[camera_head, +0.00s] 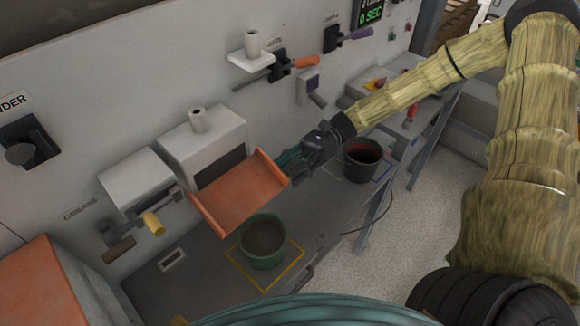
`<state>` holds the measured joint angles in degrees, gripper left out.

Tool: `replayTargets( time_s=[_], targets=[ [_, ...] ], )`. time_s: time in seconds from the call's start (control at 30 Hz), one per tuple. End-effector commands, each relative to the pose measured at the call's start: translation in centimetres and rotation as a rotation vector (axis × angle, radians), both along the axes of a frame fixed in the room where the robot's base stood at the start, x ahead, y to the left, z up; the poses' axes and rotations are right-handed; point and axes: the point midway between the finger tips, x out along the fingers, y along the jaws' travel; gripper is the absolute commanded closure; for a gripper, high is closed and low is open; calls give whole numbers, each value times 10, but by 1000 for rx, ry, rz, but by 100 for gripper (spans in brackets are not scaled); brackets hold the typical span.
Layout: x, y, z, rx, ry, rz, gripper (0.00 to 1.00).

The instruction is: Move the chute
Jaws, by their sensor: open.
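An orange chute (240,194) with raised side edges slopes out from the front of a white box on the wall, above a green bucket (264,241). My gripper (292,164) is at the chute's right edge, beside its raised right side. The fingers are dark and small here. I cannot tell whether they touch the chute's edge. The gripper is open.
The green bucket stands inside a yellow square marking. A dark bucket (362,159) with red inside stands to the right of my gripper. White boxes (139,179), levers with yellow and orange handles, and an orange surface (50,290) are around. Speckled floor lies at right.

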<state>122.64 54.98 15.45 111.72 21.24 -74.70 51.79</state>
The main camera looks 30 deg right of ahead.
Motion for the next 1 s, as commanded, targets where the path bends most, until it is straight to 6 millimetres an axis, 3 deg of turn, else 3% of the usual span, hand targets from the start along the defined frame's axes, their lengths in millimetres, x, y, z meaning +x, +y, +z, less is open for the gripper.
replayTargets(
  time_s=[0.33,0.57,1.0],
  targets=[
    [-1,2,0,1,0,-1,59],
    [-1,2,0,0,1,-1,100],
    [-1,5,3,-9,27,5,100]
  ],
)
